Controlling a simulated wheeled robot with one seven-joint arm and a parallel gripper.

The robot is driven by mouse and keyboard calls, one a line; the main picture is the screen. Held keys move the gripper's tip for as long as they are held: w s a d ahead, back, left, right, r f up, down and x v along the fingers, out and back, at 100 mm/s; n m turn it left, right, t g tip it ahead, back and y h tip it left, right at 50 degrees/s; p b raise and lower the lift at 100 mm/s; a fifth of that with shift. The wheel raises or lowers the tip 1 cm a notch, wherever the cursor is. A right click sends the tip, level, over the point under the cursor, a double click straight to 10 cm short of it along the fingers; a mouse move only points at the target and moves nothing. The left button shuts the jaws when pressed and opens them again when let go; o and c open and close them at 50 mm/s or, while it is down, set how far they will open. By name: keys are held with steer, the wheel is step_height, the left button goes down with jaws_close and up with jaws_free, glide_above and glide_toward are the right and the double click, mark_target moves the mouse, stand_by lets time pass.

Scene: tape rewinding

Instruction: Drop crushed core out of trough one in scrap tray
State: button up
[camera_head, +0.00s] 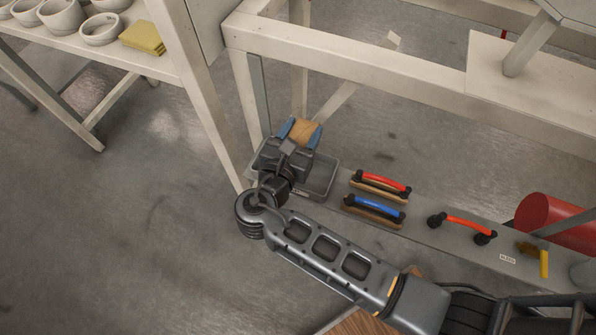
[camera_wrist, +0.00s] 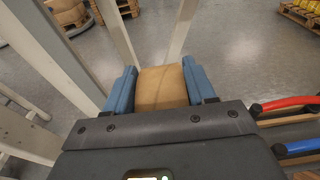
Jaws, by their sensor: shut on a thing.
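My gripper (camera_head: 301,131) is shut on a tan-brown crushed core (camera_head: 303,133), with a blue finger on each side of it. The core also shows between the fingers in the wrist view (camera_wrist: 162,88), with a crease across its face. A grey scrap tray (camera_head: 322,177) sits on the grey bench, below and partly behind my gripper. My gripper covers much of the tray's inside, so its contents are partly hidden. The core appears over the tray's far edge; its height above it I cannot tell.
Red-handled (camera_head: 383,183) and blue-handled (camera_head: 374,208) tools lie right of the tray. Another red handle (camera_head: 466,227) and a red cylinder (camera_head: 553,222) are farther right. A pale frame post (camera_head: 205,100) stands close on the left. Rings and yellow pads (camera_head: 143,38) sit on a table at upper left.

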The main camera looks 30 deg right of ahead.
steer(key=shift+f+b, duration=1.3)
steer(key=shift+f, duration=0.3)
steer(key=o, duration=1.1)
steer(key=v, duration=0.8)
steer(key=shift+p, duration=0.35)
steer(key=shift+d, duration=0.1)
